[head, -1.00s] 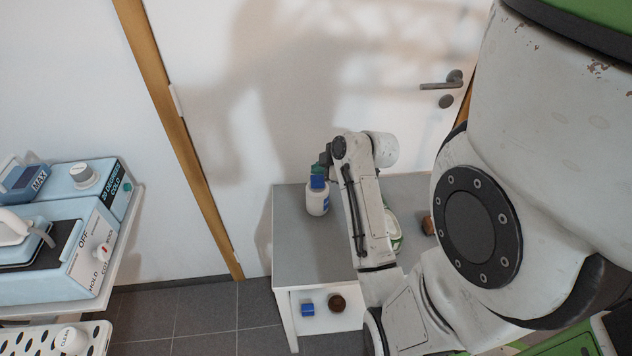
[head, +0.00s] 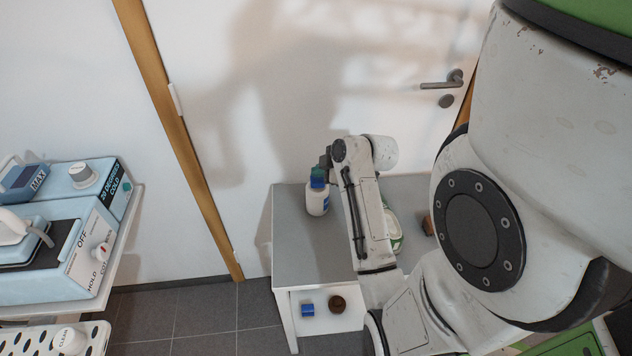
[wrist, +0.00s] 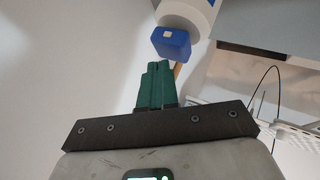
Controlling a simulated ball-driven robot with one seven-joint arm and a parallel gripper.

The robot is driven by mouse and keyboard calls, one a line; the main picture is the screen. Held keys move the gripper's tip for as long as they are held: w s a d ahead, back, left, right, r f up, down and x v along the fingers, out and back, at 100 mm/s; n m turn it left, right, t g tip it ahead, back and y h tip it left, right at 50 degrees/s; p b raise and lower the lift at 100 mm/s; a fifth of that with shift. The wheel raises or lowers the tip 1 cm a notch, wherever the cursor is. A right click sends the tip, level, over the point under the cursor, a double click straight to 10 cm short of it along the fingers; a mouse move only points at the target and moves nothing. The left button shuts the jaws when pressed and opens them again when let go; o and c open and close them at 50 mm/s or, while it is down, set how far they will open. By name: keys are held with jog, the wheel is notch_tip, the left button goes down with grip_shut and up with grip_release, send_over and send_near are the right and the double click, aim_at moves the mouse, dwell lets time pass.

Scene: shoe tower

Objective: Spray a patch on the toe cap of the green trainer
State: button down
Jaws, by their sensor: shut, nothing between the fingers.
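A white spray bottle (head: 317,201) with a blue head stands upright on the grey table, toward its left end. My gripper (head: 319,172) is at the blue head, which shows just below it in the head view. In the wrist view the green fingers of my gripper (wrist: 157,72) are together with nothing between them. The bottle's blue head (wrist: 171,44) lies just beyond the fingertips; I cannot tell whether they touch it. A green and white shoe (head: 392,232), which looks like the green trainer, is partly hidden behind my arm; its toe cap cannot be made out.
The grey table (head: 300,250) stands against the white door. A brown object (head: 428,225) is at its right. A blue block (head: 307,310) and a brown round thing (head: 337,304) are on the shelf below. A blue machine (head: 60,250) stands at the left.

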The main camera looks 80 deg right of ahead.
aim_at(320, 180)
jog(key=shift+f, duration=0.45)
dwell(0.4)
jog(key=shift+r, duration=0.1)
jog(key=shift+r+p, duration=0.75)
jog(key=shift+r, duration=0.15)
jog(key=shift+r, duration=0.1)
notch_tip(320, 180, up, 6)
jog(key=p, duration=0.5)
jog(key=shift+p, duration=0.3)
dwell(2.0)
